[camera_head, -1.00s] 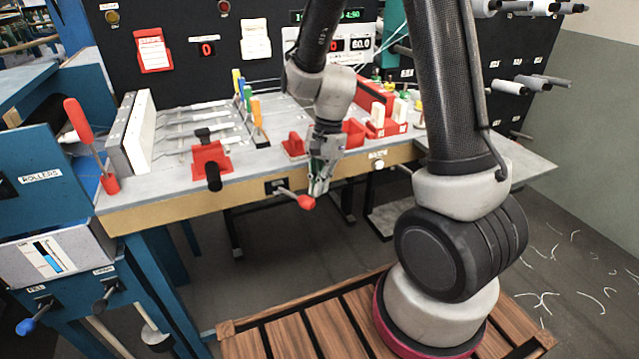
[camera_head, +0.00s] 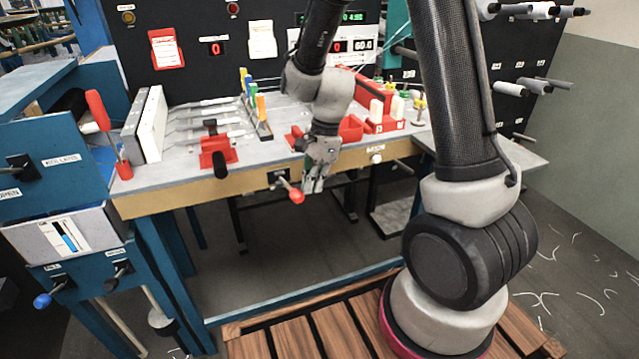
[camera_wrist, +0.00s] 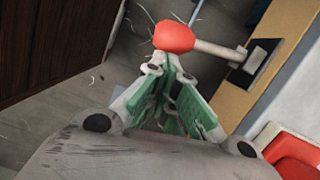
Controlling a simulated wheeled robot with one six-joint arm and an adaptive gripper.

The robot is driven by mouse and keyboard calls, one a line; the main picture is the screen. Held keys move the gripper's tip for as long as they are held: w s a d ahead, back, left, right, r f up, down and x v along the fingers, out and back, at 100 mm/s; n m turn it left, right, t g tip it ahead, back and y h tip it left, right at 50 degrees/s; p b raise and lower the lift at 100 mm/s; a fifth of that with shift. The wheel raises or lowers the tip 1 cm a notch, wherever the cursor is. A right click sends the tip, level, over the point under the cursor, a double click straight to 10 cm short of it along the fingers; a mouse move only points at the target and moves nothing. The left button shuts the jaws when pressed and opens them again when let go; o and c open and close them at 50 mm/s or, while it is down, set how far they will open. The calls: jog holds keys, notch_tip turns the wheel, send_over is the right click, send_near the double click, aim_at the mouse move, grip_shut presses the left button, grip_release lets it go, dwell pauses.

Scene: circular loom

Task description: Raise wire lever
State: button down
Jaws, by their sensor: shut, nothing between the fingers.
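A lever with a red knob (camera_head: 296,196) sticks out from a small dark plate (camera_head: 278,178) on the front edge of the workbench. Its label is too small to read in the head view. My gripper (camera_head: 312,189) points down just right of the knob, in front of the bench edge. In the wrist view the red knob (camera_wrist: 173,36) lies just beyond the fingertips (camera_wrist: 165,65), with its pale rod (camera_wrist: 220,50) running right to the plate (camera_wrist: 262,62). The fingers are shut and empty. I cannot tell whether they touch the knob.
The workbench (camera_head: 180,203) carries a red-based black handle (camera_head: 217,155) and red bins (camera_head: 380,122). A tall red lever (camera_head: 98,112) and a blue-knobbed lever (camera_head: 43,300) are at the left. A wooden slatted platform (camera_head: 290,338) lies below. The space under the bench edge is mostly open.

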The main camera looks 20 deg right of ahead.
aim_at(296, 196)
jog(key=a+m, duration=0.1)
jog(key=s+a+m, duration=0.1)
jog(key=a+m, duration=0.1)
jog(key=s+a+m+t, duration=0.1)
jog(key=m, duration=0.1)
jog(key=shift+a, duration=1.6)
jog(key=shift+r, duration=0.1)
